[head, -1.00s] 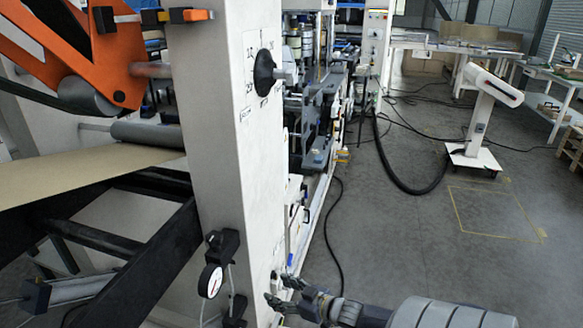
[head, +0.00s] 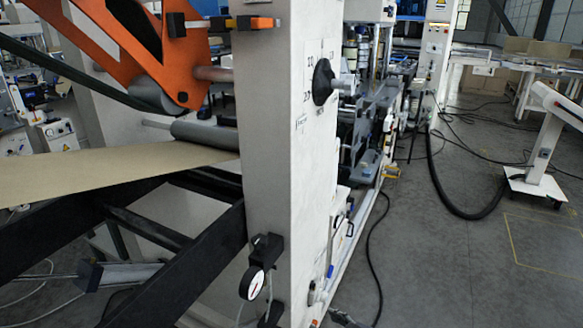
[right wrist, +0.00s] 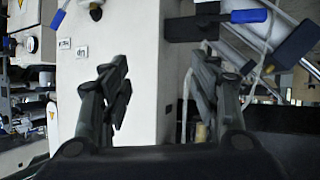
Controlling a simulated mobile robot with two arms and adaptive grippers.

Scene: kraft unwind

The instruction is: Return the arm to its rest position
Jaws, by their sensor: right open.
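My right gripper (right wrist: 163,75) is open and empty in the right wrist view, its two dark fingers spread apart. The white machine column (right wrist: 143,70) stands behind the gap between the fingers; I cannot tell how far away it is. In the head view only a small dark bit at the bottom edge, right of the column's foot, may be the right gripper; the rest of that arm is out of frame. My left gripper and arm are not in view.
A brown paper web (head: 100,172) runs to a roller beside an orange arm (head: 105,45). A black hose (head: 440,180) lies on the floor.

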